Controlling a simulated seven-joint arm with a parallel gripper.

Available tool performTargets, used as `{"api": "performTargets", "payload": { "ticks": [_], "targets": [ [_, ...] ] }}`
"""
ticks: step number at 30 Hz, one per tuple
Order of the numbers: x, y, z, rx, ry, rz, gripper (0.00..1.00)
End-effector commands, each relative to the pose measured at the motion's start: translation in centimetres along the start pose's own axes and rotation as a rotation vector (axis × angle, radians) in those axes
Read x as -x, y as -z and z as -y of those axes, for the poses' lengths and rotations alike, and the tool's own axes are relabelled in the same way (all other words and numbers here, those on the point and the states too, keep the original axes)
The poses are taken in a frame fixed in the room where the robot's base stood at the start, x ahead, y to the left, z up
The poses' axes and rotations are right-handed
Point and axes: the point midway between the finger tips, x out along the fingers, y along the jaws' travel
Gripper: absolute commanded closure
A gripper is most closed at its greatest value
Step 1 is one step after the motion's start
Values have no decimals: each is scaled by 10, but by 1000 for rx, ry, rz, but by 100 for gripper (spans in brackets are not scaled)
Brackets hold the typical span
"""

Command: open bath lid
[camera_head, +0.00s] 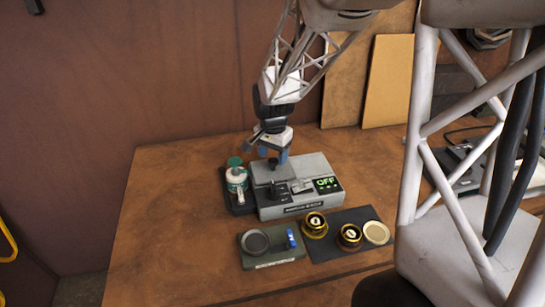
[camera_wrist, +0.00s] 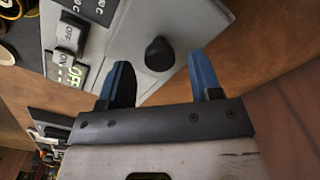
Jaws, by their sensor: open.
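The bath is a grey box (camera_head: 306,172) on the wooden table, with a green display reading OFF on its right part. My gripper (camera_head: 273,156) is over that left part, pointing down. In the wrist view my gripper (camera_wrist: 158,62) shows two blue fingers apart, with the knob between their tips in the picture. I see no finger touching the knob, and I cannot tell the height left between them.
A jar with a green lid (camera_head: 236,178) stands left of the bath on a dark tray. In front are a green-grey plate (camera_head: 272,247) with a round dish and blue item, and a dark mat (camera_head: 340,250) with brass pots. Wooden boards lean behind.

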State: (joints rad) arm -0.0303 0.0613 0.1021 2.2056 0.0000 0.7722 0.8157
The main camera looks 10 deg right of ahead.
Motion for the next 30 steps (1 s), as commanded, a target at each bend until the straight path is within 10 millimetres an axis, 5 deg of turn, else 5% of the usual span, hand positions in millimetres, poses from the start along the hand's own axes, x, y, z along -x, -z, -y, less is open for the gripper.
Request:
{"api": "performTargets", "payload": {
  "ticks": [16, 27, 30],
  "targets": [
    [-16, 0, 0, 0, 0, 0, 42],
    [-16, 0, 0, 0, 0, 0, 98],
    [-16, 0, 0, 0, 0, 0, 100]
  ]
}}
